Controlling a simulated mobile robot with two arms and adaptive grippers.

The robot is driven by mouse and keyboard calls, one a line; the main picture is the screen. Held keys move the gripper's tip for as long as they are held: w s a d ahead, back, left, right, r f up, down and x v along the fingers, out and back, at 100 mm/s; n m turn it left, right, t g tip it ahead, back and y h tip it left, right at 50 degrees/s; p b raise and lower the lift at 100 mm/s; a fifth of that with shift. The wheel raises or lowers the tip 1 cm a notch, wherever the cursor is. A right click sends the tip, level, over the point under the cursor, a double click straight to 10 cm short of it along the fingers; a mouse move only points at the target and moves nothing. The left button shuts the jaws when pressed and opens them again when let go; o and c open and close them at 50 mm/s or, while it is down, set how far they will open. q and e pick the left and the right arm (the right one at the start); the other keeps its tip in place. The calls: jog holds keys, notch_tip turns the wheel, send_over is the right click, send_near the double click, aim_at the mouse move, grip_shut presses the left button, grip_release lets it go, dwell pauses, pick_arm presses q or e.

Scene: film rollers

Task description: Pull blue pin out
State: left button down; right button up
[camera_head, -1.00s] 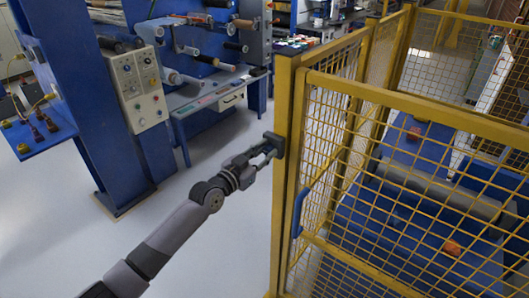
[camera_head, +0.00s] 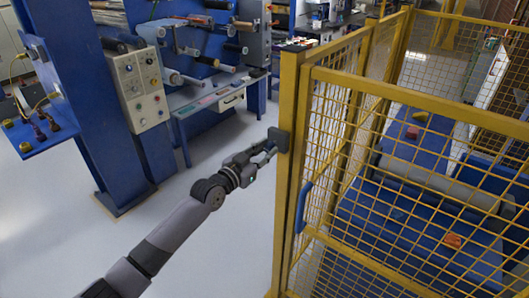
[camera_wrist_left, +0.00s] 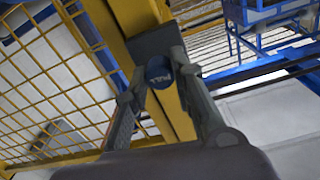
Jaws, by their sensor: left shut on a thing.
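The blue pin (camera_wrist_left: 158,72), with light lettering on its round end, sits between the fingertips of my left gripper (camera_wrist_left: 160,78) in the left wrist view. The fingers are shut on it. Behind it is a dark latch box (camera_wrist_left: 158,42) on the yellow post. In the head view my left gripper (camera_head: 265,150) reaches the latch box (camera_head: 279,139) at the post's left side, and a small bit of blue shows there. Whether the pin's shaft is still inside the box is hidden. My right gripper is not in view.
A yellow mesh cage (camera_head: 400,190) with a blue handle (camera_head: 303,207) fills the right. Inside are blue surfaces with a red block (camera_head: 412,132) and an orange one (camera_head: 452,240). A blue machine (camera_head: 95,90) stands at the left. Grey floor between is clear.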

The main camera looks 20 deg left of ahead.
pick_arm(q)
jog(key=shift+r, duration=0.1)
jog(key=c, duration=1.8)
grip_release()
jog(key=shift+w, duration=0.25)
jog(key=shift+o, duration=1.3)
jog(key=shift+d, duration=0.1)
jog(key=shift+o, duration=1)
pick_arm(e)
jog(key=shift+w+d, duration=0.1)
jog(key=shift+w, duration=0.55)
pick_arm(q)
jog(key=v, duration=1.2)
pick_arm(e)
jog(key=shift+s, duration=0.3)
